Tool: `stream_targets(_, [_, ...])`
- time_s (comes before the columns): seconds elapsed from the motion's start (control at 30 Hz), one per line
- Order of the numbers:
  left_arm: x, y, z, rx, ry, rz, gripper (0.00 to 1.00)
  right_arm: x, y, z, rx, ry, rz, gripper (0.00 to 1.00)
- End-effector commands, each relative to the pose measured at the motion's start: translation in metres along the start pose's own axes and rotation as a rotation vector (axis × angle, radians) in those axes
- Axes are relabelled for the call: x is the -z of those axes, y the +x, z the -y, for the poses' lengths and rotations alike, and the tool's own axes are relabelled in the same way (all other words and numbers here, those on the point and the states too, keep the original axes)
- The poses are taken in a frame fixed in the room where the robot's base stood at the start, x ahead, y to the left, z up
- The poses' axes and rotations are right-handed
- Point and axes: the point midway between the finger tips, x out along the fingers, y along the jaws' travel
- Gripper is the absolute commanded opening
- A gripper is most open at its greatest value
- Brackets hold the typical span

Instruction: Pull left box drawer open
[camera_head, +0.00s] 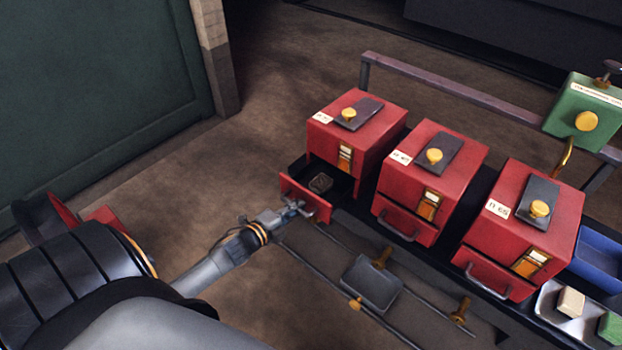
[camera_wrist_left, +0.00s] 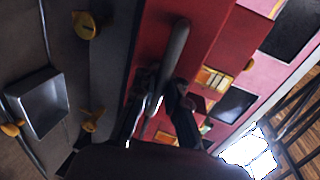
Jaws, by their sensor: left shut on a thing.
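The left red box (camera_head: 372,133) stands at the left end of a row of three red boxes. My left gripper (camera_head: 296,208) is shut on the handle at the drawer's front. In the left wrist view the grey bar handle (camera_wrist_left: 176,55) runs between the fingers (camera_wrist_left: 165,100) against the red drawer front. My right gripper is not in view.
The middle red box (camera_head: 447,160) and right red box (camera_head: 550,205) have shut drawers. A small grey tray (camera_head: 371,284) and brass knobs sit on rails below. A blue bin (camera_head: 600,255) and a green box (camera_head: 583,112) are at the right. Open floor lies left of the boxes.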

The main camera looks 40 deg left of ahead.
Motion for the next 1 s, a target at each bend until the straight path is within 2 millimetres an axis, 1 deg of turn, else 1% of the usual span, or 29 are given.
stream_targets(0.03, [0.001,-0.01,-0.001,-0.003,-0.002,0.0,0.0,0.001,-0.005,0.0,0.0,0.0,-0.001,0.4])
stream_targets(0.17, [0.001,-0.022,-0.004,-0.001,0.0,-0.001,0.0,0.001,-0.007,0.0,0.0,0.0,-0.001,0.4])
stream_targets(0.47, [0.0,-0.023,-0.004,0.001,0.001,0.0,0.0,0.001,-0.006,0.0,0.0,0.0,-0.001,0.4])
stream_targets(0.5, [0.0,-0.022,-0.004,0.001,0.001,0.0,0.12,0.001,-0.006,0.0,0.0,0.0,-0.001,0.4])
stream_targets(0.57, [0.0,-0.022,-0.004,0.001,0.001,0.0,0.24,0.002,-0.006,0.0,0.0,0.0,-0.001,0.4])
stream_targets(0.6, [0.0,-0.022,-0.004,0.001,0.001,0.0,0.32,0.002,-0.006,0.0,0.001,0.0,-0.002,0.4])
stream_targets(0.63, [0.0,-0.022,-0.004,0.001,0.001,0.0,0.35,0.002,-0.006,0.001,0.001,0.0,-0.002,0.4])
stream_targets(0.9, [0.0,-0.023,-0.004,0.001,0.001,0.0,0.35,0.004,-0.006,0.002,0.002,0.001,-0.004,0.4])
stream_targets(1.0, [0.0,-0.027,-0.005,0.0,0.001,0.001,0.35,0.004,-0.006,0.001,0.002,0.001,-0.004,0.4])
